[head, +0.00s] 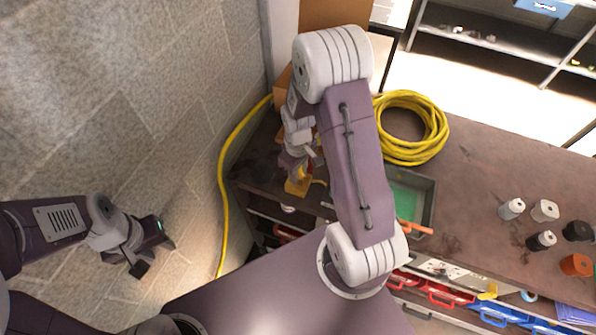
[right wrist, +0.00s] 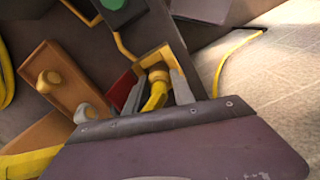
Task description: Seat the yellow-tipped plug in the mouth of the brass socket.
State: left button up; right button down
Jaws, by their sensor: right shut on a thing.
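My right gripper (right wrist: 156,94) is shut on a yellow, rounded piece (right wrist: 156,90), which I take to be the yellow-tipped plug. Just beyond the fingers is a yellow square-edged block (right wrist: 166,52), which also shows below the right gripper (head: 302,162) in the head view (head: 297,188). Whether the plug touches this block is unclear. A brown block with a brass-coloured stub (right wrist: 50,83) lies to the left in the wrist view, apart from the fingers. I cannot tell which of these is the brass socket. My left gripper (head: 153,256) is open and empty, well left of the bench.
The dark bench (head: 480,165) holds a yellow hose coil (head: 412,128), a green-bottomed tray (head: 408,195) and several small spools (head: 545,210).

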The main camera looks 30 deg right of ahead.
jog(key=c, duration=1.3)
grip_release()
jog(key=shift+f, duration=0.1)
jog(key=shift+c, duration=0.2)
notch_tip(320, 180, up, 12)
jog(key=shift+r, duration=0.25)
jog(key=s+a+f+m+t, duration=0.1)
jog(key=s+a+f+m, duration=0.2)
jog(key=s, duration=0.6)
jog(key=shift+a+f+m, duration=0.15)
jog(key=shift+a+m, duration=0.75)
jog(key=shift+m, duration=0.1)
